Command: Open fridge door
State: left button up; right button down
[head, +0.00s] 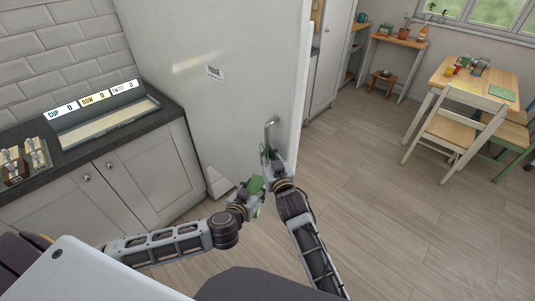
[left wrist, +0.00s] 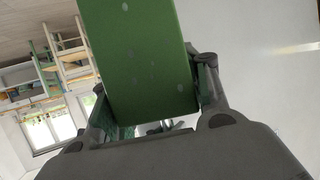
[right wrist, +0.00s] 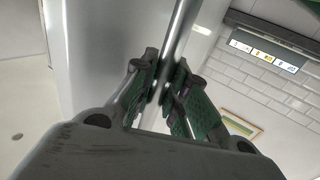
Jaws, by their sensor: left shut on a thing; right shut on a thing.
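The white fridge (head: 240,115) stands at the centre of the head view, with a small label (head: 215,74) on it. Its metal bar handle (head: 271,127) is upright near the right edge of the front. My right gripper (head: 275,163) is shut on the lower part of this handle; the right wrist view shows the bar (right wrist: 180,30) between the two finger pads. My left gripper (head: 253,194) is below and left of it, shut on a green block-like object (left wrist: 150,60), held in front of the fridge. I cannot tell whether the door is ajar.
A dark worktop (head: 95,135) with a lettered tray (head: 100,118) and small items (head: 25,160) is left of the fridge. A dining table (head: 475,80) and a chair (head: 455,125) stand at the right. The wooden floor (head: 400,215) between is clear.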

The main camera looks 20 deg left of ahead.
aim_at(268, 131)
jog(key=c, duration=1.4)
grip_release()
jog(key=shift+r, duration=0.1)
jog(key=shift+r, duration=4.9)
